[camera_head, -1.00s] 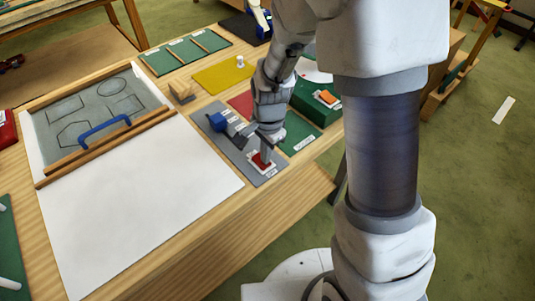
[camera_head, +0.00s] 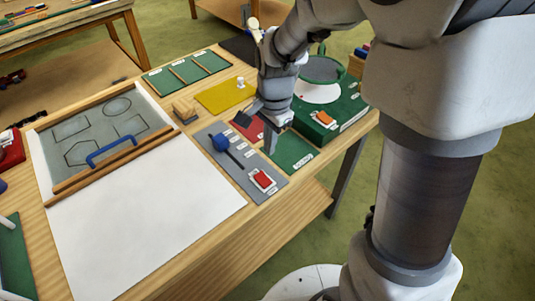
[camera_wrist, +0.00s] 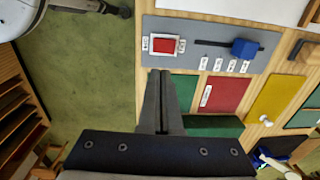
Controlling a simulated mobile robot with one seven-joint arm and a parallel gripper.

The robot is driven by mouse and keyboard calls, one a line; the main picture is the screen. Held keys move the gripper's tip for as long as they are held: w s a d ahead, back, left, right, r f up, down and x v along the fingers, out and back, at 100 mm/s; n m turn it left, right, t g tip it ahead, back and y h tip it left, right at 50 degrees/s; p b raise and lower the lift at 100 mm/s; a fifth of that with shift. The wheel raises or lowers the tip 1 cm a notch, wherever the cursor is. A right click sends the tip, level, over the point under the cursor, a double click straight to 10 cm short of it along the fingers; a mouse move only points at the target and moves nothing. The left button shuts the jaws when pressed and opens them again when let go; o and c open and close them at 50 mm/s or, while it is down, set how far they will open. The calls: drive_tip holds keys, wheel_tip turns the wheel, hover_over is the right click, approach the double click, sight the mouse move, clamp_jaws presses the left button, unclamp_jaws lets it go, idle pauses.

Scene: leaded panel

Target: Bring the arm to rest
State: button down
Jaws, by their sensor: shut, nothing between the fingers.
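My gripper (camera_head: 271,142) is shut and empty. In the head view it hangs above the green mat to the right of the grey control panel (camera_head: 218,145). In the wrist view its closed fingers (camera_wrist: 159,98) point toward the edge of that panel, apart from it. The panel carries a red rocker switch (camera_head: 263,180) in a white frame and a blue slider knob (camera_head: 221,142) on a dark slot. Both also show in the wrist view, the red switch (camera_wrist: 164,45) left of the blue knob (camera_wrist: 244,48).
A white sheet (camera_head: 150,215) and a grey leaded panel with a blue handle (camera_head: 112,149) lie to the left. A green box with an orange switch (camera_head: 324,118) stands right of the gripper, beside a round green-rimmed thing (camera_head: 322,70). A yellow mat (camera_head: 222,97) lies behind.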

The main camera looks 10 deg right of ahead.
drive_tip(key=shift+r, duration=0.55)
drive_tip(key=s+d+r+n+t, duration=0.2)
drive_tip(key=s+d+r+n, duration=0.1)
drive_tip(key=s+r+n, duration=0.2)
drive_tip(key=s+d+r+n+t, duration=0.3)
drive_tip(key=s+r+n, duration=0.3)
drive_tip(key=s+r, duration=0.3)
drive_tip(key=shift+s+d+h, duration=0.3)
drive_tip(key=shift+s+d, duration=0.5)
